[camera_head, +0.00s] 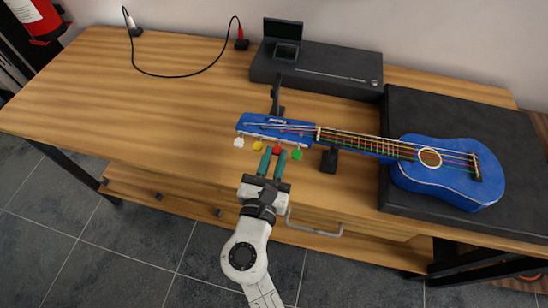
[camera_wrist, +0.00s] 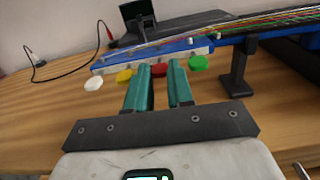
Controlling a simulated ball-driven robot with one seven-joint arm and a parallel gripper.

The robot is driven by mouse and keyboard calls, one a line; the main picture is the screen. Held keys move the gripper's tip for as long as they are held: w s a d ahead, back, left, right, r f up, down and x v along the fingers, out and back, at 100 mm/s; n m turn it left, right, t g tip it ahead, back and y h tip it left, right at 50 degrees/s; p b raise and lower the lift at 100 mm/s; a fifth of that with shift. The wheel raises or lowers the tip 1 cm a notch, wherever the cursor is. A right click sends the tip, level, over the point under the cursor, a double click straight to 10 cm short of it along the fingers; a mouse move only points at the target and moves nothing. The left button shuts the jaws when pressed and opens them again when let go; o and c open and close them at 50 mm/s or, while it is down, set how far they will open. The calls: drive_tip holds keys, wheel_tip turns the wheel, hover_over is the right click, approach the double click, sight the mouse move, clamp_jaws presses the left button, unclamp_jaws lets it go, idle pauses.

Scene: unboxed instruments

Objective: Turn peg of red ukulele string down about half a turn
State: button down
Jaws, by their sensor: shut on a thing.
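A blue ukulele (camera_head: 447,191) lies with its body on a dark case at the right and its headstock (camera_head: 272,128) pointing left. Its coloured strings (camera_head: 365,142) run along the neck. Along the near edge of the headstock are a white peg (camera_head: 239,142), a yellow peg (camera_head: 257,146), a red peg (camera_head: 277,150) and a green peg (camera_head: 297,154). My gripper (camera_head: 272,158) reaches in from the front with its teal fingers shut on the red peg. In the wrist view the red peg (camera_wrist: 159,71) shows between the fingertips, partly hidden by them.
Dark stands (camera_head: 328,160) hold the neck above the wooden table (camera_head: 170,100). A black device with a small screen (camera_head: 318,68) stands behind. A dark case (camera_head: 420,110) lies at right. A cable (camera_head: 183,75) lies at back left.

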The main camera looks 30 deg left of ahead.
drive_tip(key=shift+f+m, duration=0.1)
drive_tip(key=shift+m, duration=0.2)
drive_tip(key=m+b, duration=0.2)
drive_tip(key=m, duration=0.1)
drive_tip(key=shift+m+b, duration=0.4)
drive_tip(key=m+b, duration=0.3)
drive_tip(key=m, duration=0.1)
drive_tip(key=shift+f+m, duration=0.1)
drive_tip(key=shift+m, duration=0.2)
drive_tip(key=m+b, duration=0.3)
drive_tip(key=m, duration=0.1)
drive_tip(key=shift+m, duration=0.3)
drive_tip(key=m+b, duration=0.3)
drive_tip(key=m, duration=0.1)
drive_tip(key=shift+b, duration=0.35)
drive_tip(key=m+b, duration=0.3)
drive_tip(key=m, duration=0.2)
drive_tip(key=shift+f, duration=0.1)
drive_tip(key=m+b, duration=0.3)
drive_tip(key=m, duration=0.1)
drive_tip(key=shift+m+b, duration=0.3)
drive_tip(key=shift+b, duration=0.05)
drive_tip(key=m+b, duration=0.3)
drive_tip(key=m, duration=0.2)
drive_tip(key=shift+b, duration=0.3)
drive_tip(key=shift+m+b, duration=0.9)
drive_tip(key=shift+m, duration=0.7)
